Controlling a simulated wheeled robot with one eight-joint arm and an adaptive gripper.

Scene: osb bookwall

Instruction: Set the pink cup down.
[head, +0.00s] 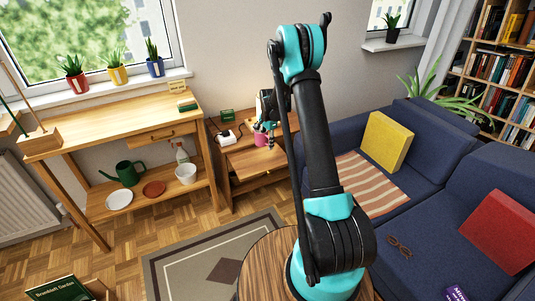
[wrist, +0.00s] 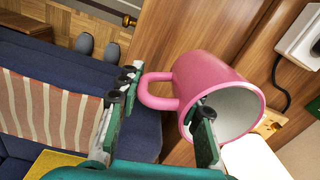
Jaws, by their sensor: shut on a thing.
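The pink cup (head: 261,140) is at the small wooden cabinet (head: 262,163) behind my arm in the head view. In the wrist view the pink cup (wrist: 205,75) shows its handle toward the left and its white inside toward the lower right. My gripper (wrist: 165,90) is shut on the cup, with one finger by the handle and the other at the open mouth. In the head view my gripper (head: 266,127) is small and partly covers the cup. I cannot tell whether the cup's base touches the wood.
A white socket box (head: 226,136) and a green box (head: 227,115) are on the cabinet. A wooden console table (head: 120,120) stands left of it. The blue sofa (head: 420,185) with a yellow cushion (head: 386,142) is on the right.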

